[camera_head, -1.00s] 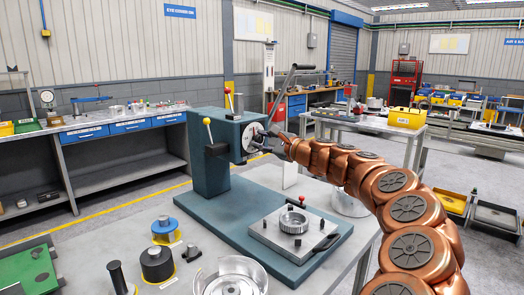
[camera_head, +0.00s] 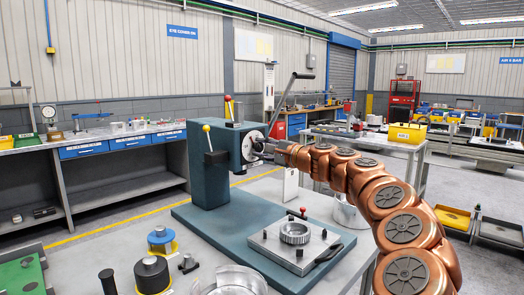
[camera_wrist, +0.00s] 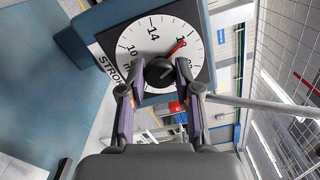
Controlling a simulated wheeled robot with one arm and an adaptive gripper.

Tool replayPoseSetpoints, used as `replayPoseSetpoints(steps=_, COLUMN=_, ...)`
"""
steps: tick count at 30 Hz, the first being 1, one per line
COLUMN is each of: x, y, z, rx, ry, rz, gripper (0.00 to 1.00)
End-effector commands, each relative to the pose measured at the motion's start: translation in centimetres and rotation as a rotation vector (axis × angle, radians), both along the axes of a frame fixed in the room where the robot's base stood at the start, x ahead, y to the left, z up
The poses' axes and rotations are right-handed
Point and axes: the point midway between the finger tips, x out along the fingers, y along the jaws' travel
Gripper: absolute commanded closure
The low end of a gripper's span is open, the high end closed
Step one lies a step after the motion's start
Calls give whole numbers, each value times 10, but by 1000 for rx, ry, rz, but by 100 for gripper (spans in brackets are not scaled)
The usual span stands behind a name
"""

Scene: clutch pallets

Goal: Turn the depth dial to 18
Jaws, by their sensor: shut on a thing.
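The depth dial (camera_wrist: 146,52) is a white round face with a black central knob (camera_wrist: 160,72) and a red pointer (camera_wrist: 176,48). It is on the blue-grey press head and also shows in the head view (camera_head: 249,146). In the wrist view, 10, 14 and 18 can be read and part of a "STRO..." label shows. The pointer lies between 14 and 18, nearer 18. My gripper (camera_wrist: 159,82) is shut on the knob, a finger on each side. In the head view my gripper (camera_head: 265,148) reaches the dial from the right and hides part of its face.
The press base (camera_head: 230,222) carries a square plate with a metal ring (camera_head: 295,232). A long grey lever (camera_head: 290,98) rises beside the dial. Several cylindrical parts stand at the bench's front left. A white tag (camera_head: 290,184) stands below my gripper.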

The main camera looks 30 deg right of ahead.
Motion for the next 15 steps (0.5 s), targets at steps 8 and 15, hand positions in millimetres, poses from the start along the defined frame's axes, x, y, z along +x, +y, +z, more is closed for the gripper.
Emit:
replayPoseSetpoints(steps=8, x=0, y=0, z=0, rx=1, ry=0, rz=0, gripper=59)
replayPoseSetpoints(steps=15, x=0, y=0, z=0, rx=1, ry=0, rz=1, gripper=43)
